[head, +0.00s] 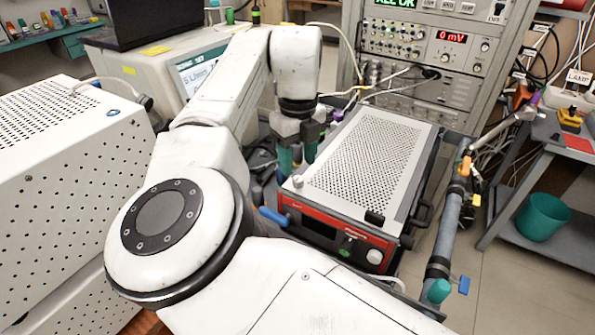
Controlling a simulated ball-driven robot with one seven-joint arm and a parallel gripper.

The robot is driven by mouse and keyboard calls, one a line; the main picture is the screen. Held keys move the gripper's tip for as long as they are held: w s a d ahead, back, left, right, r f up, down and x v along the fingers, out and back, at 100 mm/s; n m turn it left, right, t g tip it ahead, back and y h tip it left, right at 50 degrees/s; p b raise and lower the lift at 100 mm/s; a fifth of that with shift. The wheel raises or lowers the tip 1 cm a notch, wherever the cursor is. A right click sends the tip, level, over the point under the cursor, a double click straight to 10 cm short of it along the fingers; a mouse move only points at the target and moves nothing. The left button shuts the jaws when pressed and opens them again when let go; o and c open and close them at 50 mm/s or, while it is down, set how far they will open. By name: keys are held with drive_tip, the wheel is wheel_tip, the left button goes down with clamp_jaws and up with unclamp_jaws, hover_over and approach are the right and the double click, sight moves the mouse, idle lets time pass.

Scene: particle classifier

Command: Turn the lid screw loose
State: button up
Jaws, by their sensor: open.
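A red-fronted instrument box (330,232) stands in the middle of the head view, with a perforated light-grey lid (408,135) on top. A small pale knob (298,181), which looks like the lid screw, sits at the lid's near left corner. My gripper (298,162) points down with its two teal fingers apart, near the lid's left edge. It looks to be above and behind the knob and not touching it. Nothing shows between the fingers. The exact height of the fingertips over the lid is hard to tell.
A rack of electronics (440,60) stands behind the box. A pipe with valves (445,235) runs along its right side. A blue-handled valve (273,215) is at its front left. A large perforated white cabinet (75,190) fills the left.

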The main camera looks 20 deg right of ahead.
sight(298, 178)
drive_tip(key=shift+s+f, duration=0.1)
drive_tip(key=shift+f, duration=2.1)
clamp_jaws()
